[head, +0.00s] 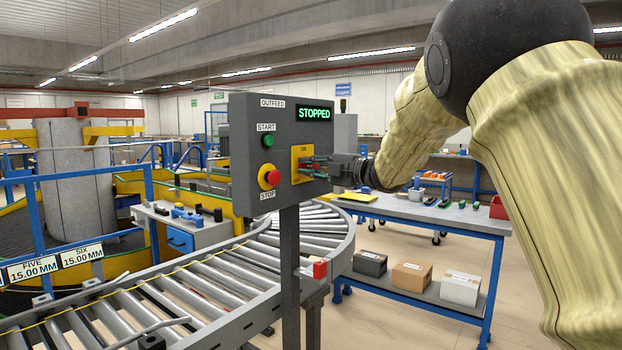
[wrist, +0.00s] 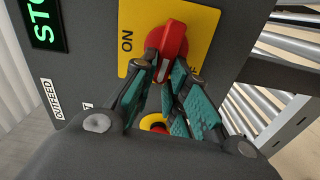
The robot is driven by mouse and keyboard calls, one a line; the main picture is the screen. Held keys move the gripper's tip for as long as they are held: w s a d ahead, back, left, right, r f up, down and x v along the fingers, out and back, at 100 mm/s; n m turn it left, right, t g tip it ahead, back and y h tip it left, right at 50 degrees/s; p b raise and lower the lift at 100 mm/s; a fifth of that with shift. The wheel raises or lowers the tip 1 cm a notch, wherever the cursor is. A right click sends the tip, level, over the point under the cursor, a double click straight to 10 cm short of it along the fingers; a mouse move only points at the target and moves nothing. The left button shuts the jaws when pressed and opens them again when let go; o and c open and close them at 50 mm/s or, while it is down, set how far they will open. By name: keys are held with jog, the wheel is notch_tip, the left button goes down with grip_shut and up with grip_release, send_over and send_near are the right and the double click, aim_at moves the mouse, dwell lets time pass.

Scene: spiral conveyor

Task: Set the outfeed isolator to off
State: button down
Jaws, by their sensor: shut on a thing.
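The outfeed control box (head: 240,150) is a grey panel on a post, with a green lit display (head: 314,113) reading STOPPED. Its isolator is a red rotary knob on a yellow plate (head: 297,176); the knob (wrist: 170,40) shows closely in the wrist view. The word ON is legible on the plate beside the knob; other lettering is partly hidden by a finger. My gripper (wrist: 168,72) has its teal fingertips closed on the red knob. In the head view my gripper (head: 318,168) reaches the plate from the right. A white mark on the knob lies between the fingers.
A green start button (head: 268,141) and a red stop button (head: 269,177) on a yellow base sit left of the isolator. The roller conveyor (head: 195,290) curves below the box. A blue-framed workbench (head: 440,215) with boxes on its lower shelf stands right.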

jog(key=shift+f+n+b, duration=0.25)
jog(key=shift+n+b, duration=0.3)
jog(key=shift+n, duration=0.05)
jog(key=c, duration=1.4)
grip_release()
jog(key=shift+s+d, duration=0.1)
jog(key=shift+d, duration=0.05)
jog(key=v, duration=1.1)
jog(key=shift+s+d, duration=0.2)
jog(key=shift+d, duration=0.1)
